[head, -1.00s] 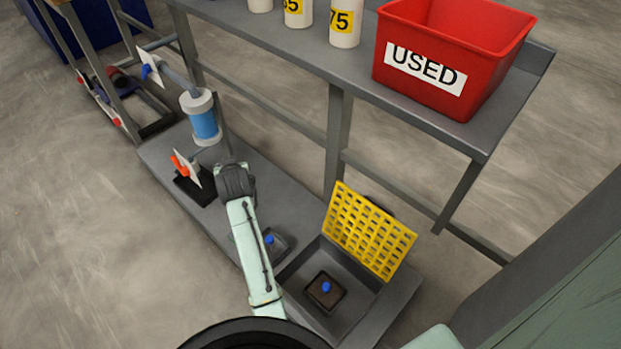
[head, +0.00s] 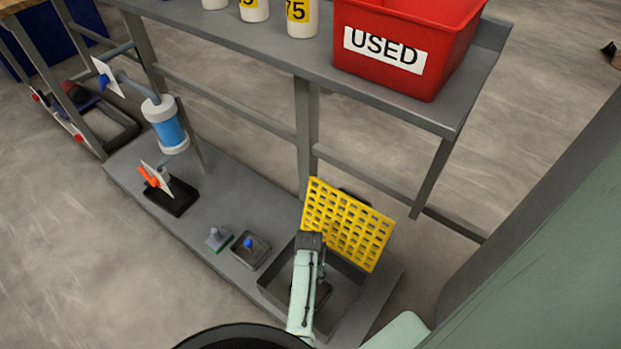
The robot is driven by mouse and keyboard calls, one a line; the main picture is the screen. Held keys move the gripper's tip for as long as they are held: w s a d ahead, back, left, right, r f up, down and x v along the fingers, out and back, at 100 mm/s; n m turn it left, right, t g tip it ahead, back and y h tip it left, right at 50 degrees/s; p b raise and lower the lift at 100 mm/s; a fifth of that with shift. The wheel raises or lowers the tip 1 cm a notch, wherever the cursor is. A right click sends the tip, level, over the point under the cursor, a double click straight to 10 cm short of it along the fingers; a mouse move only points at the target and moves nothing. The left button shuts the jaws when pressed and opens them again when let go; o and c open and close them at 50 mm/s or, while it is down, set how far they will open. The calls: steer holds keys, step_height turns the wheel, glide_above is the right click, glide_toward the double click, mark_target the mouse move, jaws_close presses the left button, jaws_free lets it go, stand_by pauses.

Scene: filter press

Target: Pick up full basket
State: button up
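A dark, brown-filled square basket (head: 323,292) sits in the grey sump tray (head: 349,311). My arm covers most of it, so its blue knob is hidden; only its right edge shows. A second small dark basket or dish (head: 249,251) with a blue knob stands on the low platform, left of the tray. My arm reaches over the tray, and its dark end (head: 310,240) is above the tray's back edge, in front of the yellow grid. The fingers do not show, so I cannot tell whether they are open or hold anything.
A yellow grid lid (head: 347,224) stands raised behind the tray. A red USED bin (head: 405,50) stands on the bench above.

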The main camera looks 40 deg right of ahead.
mark_target(324, 290)
steer(key=shift+s+d+f, duration=0.1)
steer(key=shift+s+f, duration=0.05)
steer(key=shift+f, duration=1.25)
steer(key=shift+s+f, duration=0.1)
steer(key=shift+f, duration=1.25)
steer(key=shift+c, duration=0.2)
jaws_close()
